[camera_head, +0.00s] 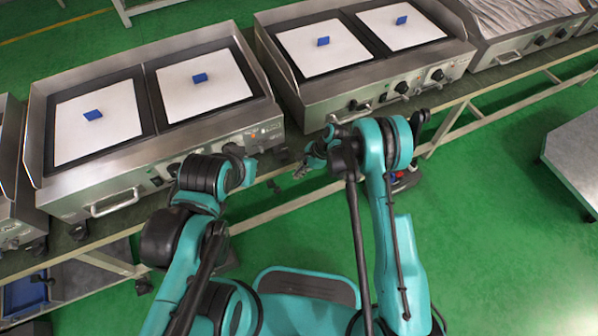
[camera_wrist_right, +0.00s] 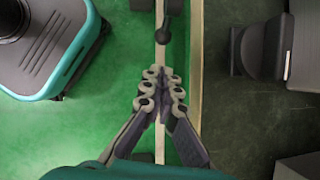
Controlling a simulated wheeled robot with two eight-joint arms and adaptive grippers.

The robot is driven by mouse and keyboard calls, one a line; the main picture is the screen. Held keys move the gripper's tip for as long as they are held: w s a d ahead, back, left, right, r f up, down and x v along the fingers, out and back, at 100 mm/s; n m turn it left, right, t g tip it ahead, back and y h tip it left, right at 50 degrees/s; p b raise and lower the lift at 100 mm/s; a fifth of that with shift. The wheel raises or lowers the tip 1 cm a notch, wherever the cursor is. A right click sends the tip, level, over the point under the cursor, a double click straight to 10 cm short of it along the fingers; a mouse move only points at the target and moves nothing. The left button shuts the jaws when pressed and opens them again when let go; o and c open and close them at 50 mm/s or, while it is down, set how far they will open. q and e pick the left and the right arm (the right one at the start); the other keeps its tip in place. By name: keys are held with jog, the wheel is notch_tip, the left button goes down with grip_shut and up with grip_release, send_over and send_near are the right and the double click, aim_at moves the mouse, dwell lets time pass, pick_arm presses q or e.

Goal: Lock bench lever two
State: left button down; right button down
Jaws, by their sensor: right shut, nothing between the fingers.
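My right gripper (camera_head: 303,172) is in front of the bench edge, near the gap between the two middle griddles. In the right wrist view its fingers (camera_wrist_right: 160,82) are together and empty. A dark lever-like rod with a rounded end (camera_wrist_right: 174,28) shows just beyond the fingertips, apart from them. I cannot tell whether it is bench lever two or whether it is locked. My left gripper (camera_head: 268,150) is beside the front of the left griddle, small and partly hidden; its fingers are unclear. A small dark part (camera_head: 273,187) shows below the bench edge between the grippers.
The left griddle (camera_head: 100,170) and middle griddle (camera_head: 385,100) stand on the long bench (camera_head: 290,207), with white plates and blue blocks on top. Another griddle (camera_head: 520,40) is at the far right. A grey table (camera_head: 575,150) stands at the right. Green floor between is free.

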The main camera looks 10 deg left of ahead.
aim_at(277, 188)
jog(key=shift+s+a+f+b, duration=0.35)
jog(key=shift+a+f+b, duration=0.2)
jog(key=shift+a+f, duration=0.45)
jog(key=shift+s+a+f+b, duration=0.4)
jog(key=shift+a+f+b, duration=0.1)
jog(key=shift+a+f, duration=0.5)
jog(key=shift+s+a+f+b, duration=0.35)
jog(key=shift+a+f+b, duration=0.2)
jog(key=shift+a+f, duration=0.45)
jog(key=shift+r, duration=0.1)
jog(key=shift+s+a+f, duration=0.35)
jog(key=shift+a+f, duration=0.2)
jog(key=shift+a, duration=0.1)
jog(key=shift+w+d, duration=0.1)
jog(key=shift+d, duration=0.05)
